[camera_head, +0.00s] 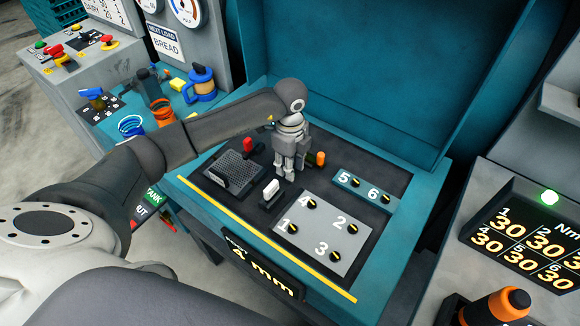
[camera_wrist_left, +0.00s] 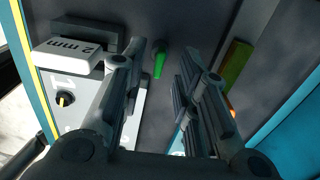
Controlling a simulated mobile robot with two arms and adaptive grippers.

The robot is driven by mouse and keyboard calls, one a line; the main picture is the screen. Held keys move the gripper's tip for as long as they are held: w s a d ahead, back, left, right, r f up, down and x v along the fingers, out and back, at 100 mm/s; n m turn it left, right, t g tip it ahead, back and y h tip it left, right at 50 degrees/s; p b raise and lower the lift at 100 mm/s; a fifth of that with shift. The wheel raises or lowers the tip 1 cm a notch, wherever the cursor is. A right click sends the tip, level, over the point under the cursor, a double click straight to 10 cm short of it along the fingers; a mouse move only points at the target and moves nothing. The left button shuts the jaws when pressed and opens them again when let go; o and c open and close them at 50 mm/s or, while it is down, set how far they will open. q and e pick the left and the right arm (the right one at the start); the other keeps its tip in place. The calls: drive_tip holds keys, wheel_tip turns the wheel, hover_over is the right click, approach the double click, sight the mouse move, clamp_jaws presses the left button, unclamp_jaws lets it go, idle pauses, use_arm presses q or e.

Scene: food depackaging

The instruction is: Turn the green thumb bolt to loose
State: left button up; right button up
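The green thumb bolt (camera_wrist_left: 160,64) shows in the left wrist view as a small upright green piece on the dark panel (camera_wrist_left: 205,22), just beyond and between my fingertips. In the head view it is hidden behind my left gripper (camera_head: 284,172), which points down over the middle of the panel. My left gripper (camera_wrist_left: 166,62) is open, with a gap between its fingers in the wrist view. I cannot tell whether either finger touches the bolt. My right gripper is not in view.
A white "2 mm" block (camera_wrist_left: 68,56) lies close to the left finger. A red knob (camera_head: 248,146) and an orange knob (camera_head: 320,158) flank the gripper. A grey plate (camera_head: 325,232) with numbered knobs lies in front. A teal wall (camera_head: 350,70) rises behind.

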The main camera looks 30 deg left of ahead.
use_arm(q)
wheel_tip(320, 180, up, 11)
drive_tip(key=shift+f, duration=0.2)
idle(0.6)
